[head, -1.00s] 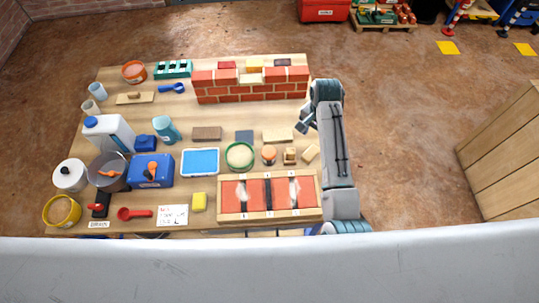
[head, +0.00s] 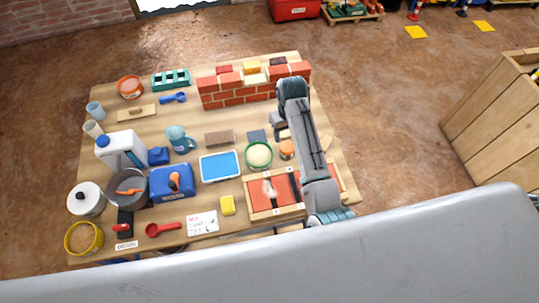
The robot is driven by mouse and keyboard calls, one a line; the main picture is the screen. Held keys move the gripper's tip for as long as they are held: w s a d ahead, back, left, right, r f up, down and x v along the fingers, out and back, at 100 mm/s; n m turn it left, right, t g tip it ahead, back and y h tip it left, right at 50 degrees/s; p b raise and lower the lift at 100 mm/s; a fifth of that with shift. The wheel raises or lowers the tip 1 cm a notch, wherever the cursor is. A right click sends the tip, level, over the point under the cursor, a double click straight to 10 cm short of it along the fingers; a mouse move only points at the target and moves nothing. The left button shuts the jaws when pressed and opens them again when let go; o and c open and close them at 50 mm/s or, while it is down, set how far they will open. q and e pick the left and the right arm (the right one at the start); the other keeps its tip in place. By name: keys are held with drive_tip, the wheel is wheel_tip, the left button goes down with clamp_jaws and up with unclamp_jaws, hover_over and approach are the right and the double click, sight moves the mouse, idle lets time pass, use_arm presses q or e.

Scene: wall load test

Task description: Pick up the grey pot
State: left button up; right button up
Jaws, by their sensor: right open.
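The grey pot (head: 122,181) stands at the left side of the table, open at the top, with an orange utensil lying in it. It sits between a white lidded pot (head: 84,200) and a blue box (head: 172,188). My right gripper (head: 276,123) is over the right part of the table, just in front of the brick wall, far to the right of the grey pot. It is small and partly hidden by its own arm; it is open and nothing shows in it. My left gripper is not in view.
A yellow tub (head: 84,238), a black item with a red knob (head: 124,222) and a white jug (head: 121,150) crowd around the grey pot. A blue tray (head: 220,166) and a green-rimmed bowl (head: 259,155) lie between it and my right arm.

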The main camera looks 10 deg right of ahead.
sight(287, 147)
drive_tip(key=f, duration=0.5)
drive_tip(key=shift+d, duration=0.35)
drive_tip(key=shift+f, duration=0.25)
drive_tip(key=shift+a+f, duration=0.15)
drive_tip(key=shift+f, duration=0.1)
wheel_tip(287, 147, down, 4)
drive_tip(key=shift+f+p, duration=0.2)
drive_tip(key=shift+p, duration=0.4)
drive_tip(key=shift+f, duration=0.2)
drive_tip(key=shift+c, duration=0.5)
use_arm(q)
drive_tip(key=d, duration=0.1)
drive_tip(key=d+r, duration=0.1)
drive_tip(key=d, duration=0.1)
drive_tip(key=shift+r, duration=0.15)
use_arm(e)
drive_tip(key=c, duration=0.6)
